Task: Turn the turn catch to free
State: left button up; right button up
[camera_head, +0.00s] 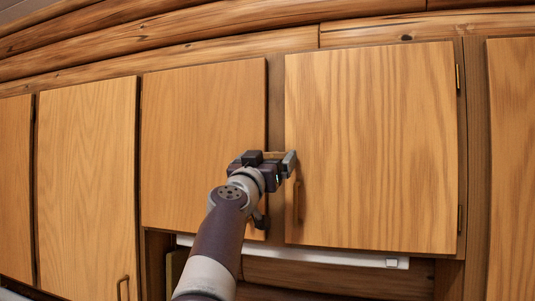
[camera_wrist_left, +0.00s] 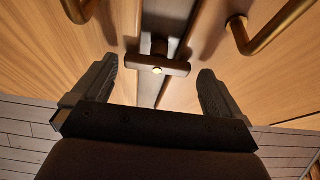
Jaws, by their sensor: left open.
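My left gripper (camera_wrist_left: 157,75) is open, with one finger on each side of the bar and a visible gap at both ends. In the head view my left gripper (camera_head: 270,162) is up at the gap between the left door (camera_head: 205,130) and the right door (camera_head: 375,130). It largely hides the catch there. My right gripper is not in view.
A bar handle (camera_head: 297,202) on the right door stands close to my gripper. In the left wrist view, brass handles show at the upper left (camera_wrist_left: 76,10) and upper right (camera_wrist_left: 272,28). A white strip (camera_head: 310,257) runs below the doors.

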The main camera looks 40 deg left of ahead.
pick_arm(q)
jog(key=shift+w+d, duration=0.15)
jog(key=shift+w, duration=0.05)
jog(key=c, duration=0.9)
jog(key=shift+c, duration=0.2)
jog(key=shift+n, duration=0.3)
jog(key=n+g+y+p, duration=0.1)
jog(key=n+y, duration=0.1)
jog(key=n, duration=0.2)
jog(key=shift+d+r+p, duration=0.1)
jog(key=shift+r+p, duration=0.05)
jog(key=shift+p, duration=0.2)
jog(key=n+g+y+p, duration=0.1)
jog(key=n+p, duration=0.1)
jog(key=n, duration=0.1)
jog(key=n+g+y+p, duration=0.1)
jog(key=n+p, duration=0.2)
jog(key=n+g+y+p, duration=0.1)
jog(key=n+p, duration=0.2)
jog(key=shift+w+d+r+n+g, duration=0.1)
jog(key=shift+d+r+n+g, duration=0.2)
jog(key=shift+n+g, duration=0.1)
jog(key=shift+n+p, duration=0.5)
jog(key=shift+p, duration=0.1)
jog(key=shift+f+n+g+p, duration=0.15)
jog(key=shift+n+g+p, duration=0.25)
jog(key=shift+n, duration=0.7)
jog(key=n+g, duration=0.2)
jog(key=n, duration=0.2)
jog(key=shift+n, duration=0.3)
